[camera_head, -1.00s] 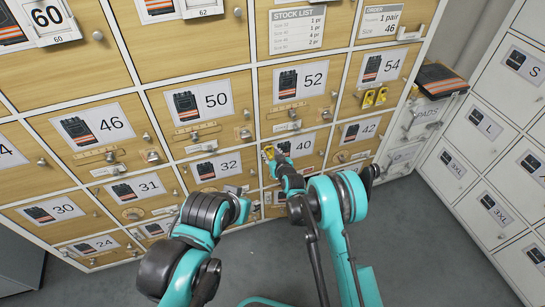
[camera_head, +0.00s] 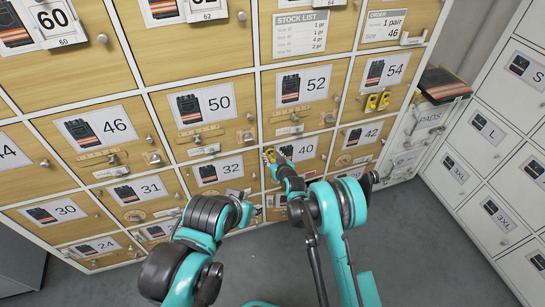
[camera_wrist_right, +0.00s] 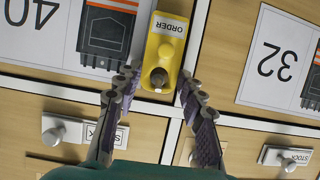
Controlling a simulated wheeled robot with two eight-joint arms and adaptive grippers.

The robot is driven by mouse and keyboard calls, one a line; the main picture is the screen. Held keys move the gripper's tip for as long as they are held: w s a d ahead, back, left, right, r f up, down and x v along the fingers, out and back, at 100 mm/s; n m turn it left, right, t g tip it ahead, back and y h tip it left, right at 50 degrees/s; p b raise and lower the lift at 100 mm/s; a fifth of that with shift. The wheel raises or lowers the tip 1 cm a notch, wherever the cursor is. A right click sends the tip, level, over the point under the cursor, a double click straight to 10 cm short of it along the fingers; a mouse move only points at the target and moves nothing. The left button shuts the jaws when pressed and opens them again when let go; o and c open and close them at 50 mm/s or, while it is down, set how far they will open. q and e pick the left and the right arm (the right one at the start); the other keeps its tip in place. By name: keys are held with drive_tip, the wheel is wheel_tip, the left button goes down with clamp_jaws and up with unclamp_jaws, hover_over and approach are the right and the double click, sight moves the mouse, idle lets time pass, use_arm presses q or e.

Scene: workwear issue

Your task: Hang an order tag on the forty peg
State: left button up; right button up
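A yellow order tag (camera_wrist_right: 167,40) with a dark round knob sits between the fingertips of my right gripper (camera_wrist_right: 159,80); the fingertips appear to meet its two edges. In the head view my right gripper (camera_head: 269,156) is at the wall by the left edge of the 40 door (camera_head: 308,148). I cannot make out the forty peg; my arm covers part of that door.
Two yellow tags (camera_head: 377,102) hang on the 54 door (camera_head: 388,72). Knobs stick out from neighbouring doors, such as 50 (camera_head: 247,136). White lockers (camera_head: 490,130) stand at the right, and a dark folded pad (camera_head: 443,83) lies on the PADS unit. Grey floor is clear in front.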

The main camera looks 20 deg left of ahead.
drive_tip(key=o, duration=0.4)
drive_tip(key=shift+s, duration=0.1)
drive_tip(key=v, duration=1.2)
drive_tip(key=s+d+r+m+g+h, duration=0.1)
drive_tip(key=s+d+r+m+h, duration=0.3)
drive_tip(key=d+r, duration=1.25)
drive_tip(key=s+d+r+m+g+h, duration=0.1)
drive_tip(key=s+d, duration=0.7)
drive_tip(key=s, duration=0.4)
drive_tip(key=s+d+r+m+g+h, duration=0.1)
drive_tip(key=s+d+g+h, duration=0.1)
drive_tip(key=s+d, duration=0.6)
drive_tip(key=s, duration=0.4)
drive_tip(key=shift+s+d+r+m+h, duration=0.15)
drive_tip(key=shift+s+d+m+h, duration=0.15)
drive_tip(key=shift+m, duration=0.1)
